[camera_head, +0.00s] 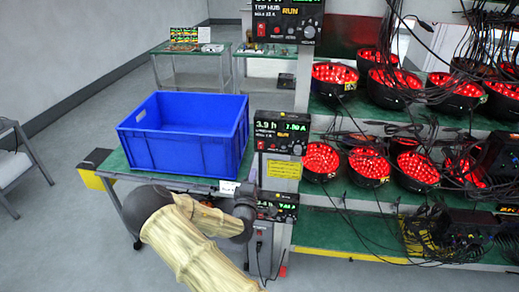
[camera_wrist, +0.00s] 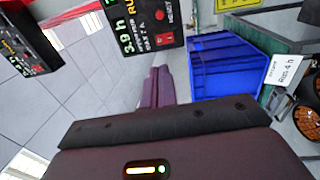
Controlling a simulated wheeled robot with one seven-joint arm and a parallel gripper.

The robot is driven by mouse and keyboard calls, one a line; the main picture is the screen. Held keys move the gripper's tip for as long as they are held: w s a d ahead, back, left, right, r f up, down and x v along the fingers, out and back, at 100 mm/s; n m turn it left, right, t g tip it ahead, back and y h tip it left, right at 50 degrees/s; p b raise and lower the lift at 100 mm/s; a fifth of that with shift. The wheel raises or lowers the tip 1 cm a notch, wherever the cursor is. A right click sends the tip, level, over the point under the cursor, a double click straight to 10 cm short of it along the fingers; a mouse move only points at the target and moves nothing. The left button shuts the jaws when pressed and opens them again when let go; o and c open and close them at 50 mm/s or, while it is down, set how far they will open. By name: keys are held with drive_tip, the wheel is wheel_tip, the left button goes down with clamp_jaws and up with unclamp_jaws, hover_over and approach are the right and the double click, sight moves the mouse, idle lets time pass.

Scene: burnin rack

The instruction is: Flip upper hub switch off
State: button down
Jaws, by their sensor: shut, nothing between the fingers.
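Black hub boxes with green displays are mounted on the rack post. In the head view the middle hub (camera_head: 280,135) shows 3.9 h and RUN; its label is too small to read surely. Its red switch (camera_head: 261,145) is at lower left. The same box appears in the wrist view (camera_wrist: 140,25), its red switch (camera_wrist: 165,40) near its lower edge. The top hub (camera_head: 287,20) is above it and also shows RUN. My gripper (camera_wrist: 157,72) is shut and empty, its fingertips below the box in the wrist picture, apparently apart from the switch.
A blue crate (camera_head: 185,136) stands on the green table left of the post. Rack shelves (camera_head: 400,120) at right hold several bowls of red lights with loose black cables. A lower hub (camera_head: 278,205) sits behind my arm. Open floor (camera_head: 75,235) lies at left.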

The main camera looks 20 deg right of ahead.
drive_tip(key=p, duration=0.6)
approach(260, 143)
drive_tip(key=x, duration=0.5)
drive_tip(key=shift+d, duration=0.25)
drive_tip(key=shift+p+x, duration=0.3)
drive_tip(key=shift+x, duration=0.55)
drive_tip(key=shift+a+f, duration=0.1)
drive_tip(key=shift+f, duration=0.05)
